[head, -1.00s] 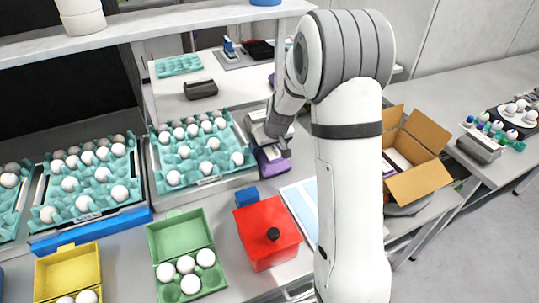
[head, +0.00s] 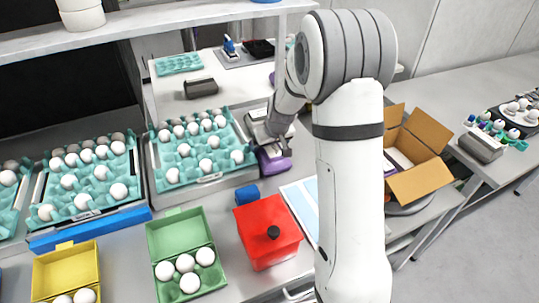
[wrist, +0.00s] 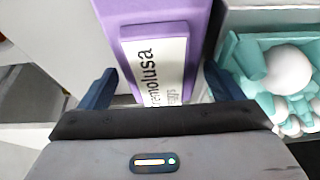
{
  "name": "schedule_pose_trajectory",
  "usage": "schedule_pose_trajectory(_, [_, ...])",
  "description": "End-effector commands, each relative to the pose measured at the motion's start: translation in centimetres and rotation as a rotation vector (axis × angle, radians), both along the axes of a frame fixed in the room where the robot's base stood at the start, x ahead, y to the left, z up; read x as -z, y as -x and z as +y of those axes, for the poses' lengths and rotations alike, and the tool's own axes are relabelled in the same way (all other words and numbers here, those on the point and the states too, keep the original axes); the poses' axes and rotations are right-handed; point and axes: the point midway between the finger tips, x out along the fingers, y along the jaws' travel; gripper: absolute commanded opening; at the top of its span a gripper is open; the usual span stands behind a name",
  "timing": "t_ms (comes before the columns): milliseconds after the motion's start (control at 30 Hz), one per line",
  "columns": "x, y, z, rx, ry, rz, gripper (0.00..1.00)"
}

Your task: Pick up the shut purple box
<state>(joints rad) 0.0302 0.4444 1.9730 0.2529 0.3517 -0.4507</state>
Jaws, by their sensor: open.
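The shut purple box (head: 276,164) stands on the bench, to the right of the nearest teal egg tray and behind the small blue block. In the wrist view the purple box (wrist: 183,14) has a white label with dark lettering, and its far part runs out of the frame. My gripper (wrist: 158,88) is open, with one dark blue finger on each side of the box's near end. I cannot tell whether either finger touches it. In the head view my gripper (head: 270,143) is over the box and hides part of it.
A teal egg tray (head: 160,178) with white eggs is close on the left of the box. A blue block (head: 247,194) and a red box (head: 268,232) with a black knob stand in front. An open cardboard box (head: 420,183) is at the right.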

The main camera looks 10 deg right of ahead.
Motion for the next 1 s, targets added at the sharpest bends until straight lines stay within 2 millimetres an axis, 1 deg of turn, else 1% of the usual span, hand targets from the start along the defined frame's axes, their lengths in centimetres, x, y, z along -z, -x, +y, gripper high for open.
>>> schedule_pose_trajectory(167, [0.0, 0.0, 0.0, 0.001, 0.000, 0.000, 0.87])
schedule_pose_trajectory(200, [0.0, 0.0, 0.0, 0.001, 0.000, 0.000, 0.85])
schedule_pose_trajectory(500, [0.0, 0.0, -0.1, 0.001, 0.001, 0.000, 0.61])
schedule_pose_trajectory(767, [-0.3, -0.1, -0.1, 0.002, 0.000, -0.002, 0.61])
schedule_pose_trajectory(933, [-1.5, -0.2, -0.1, 0.003, 0.000, -0.007, 0.61])
schedule_pose_trajectory(1000, [-3.0, -0.2, -0.1, 0.003, -0.001, -0.010, 0.53])
